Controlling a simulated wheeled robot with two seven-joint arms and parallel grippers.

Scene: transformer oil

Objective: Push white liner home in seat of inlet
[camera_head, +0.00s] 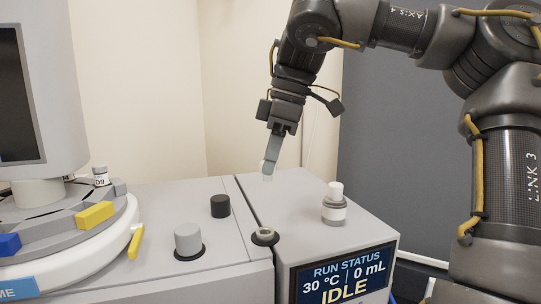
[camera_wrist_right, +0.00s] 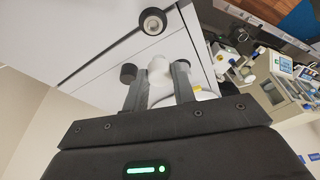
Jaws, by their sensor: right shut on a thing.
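My right gripper (camera_head: 269,163) points down above the back of the grey machine top, behind the inlet and apart from it. It is shut on the white liner; a pale tip (camera_head: 266,177) shows below the fingers. In the right wrist view a white piece (camera_wrist_right: 158,70) sits between the two fingers (camera_wrist_right: 158,88), partly against a pale background. The inlet (camera_head: 264,236) is a dark ring with a metal seat in the front of the machine top; it also shows in the right wrist view (camera_wrist_right: 152,21). My left gripper is not in view.
A vial with a white cap (camera_head: 334,204) stands right of the inlet. A black knob (camera_head: 220,206) and a grey knob (camera_head: 188,240) stand to its left. A round carousel (camera_head: 128,220) and a monitor (camera_head: 45,90) fill the left. A status display (camera_head: 342,275) reads IDLE.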

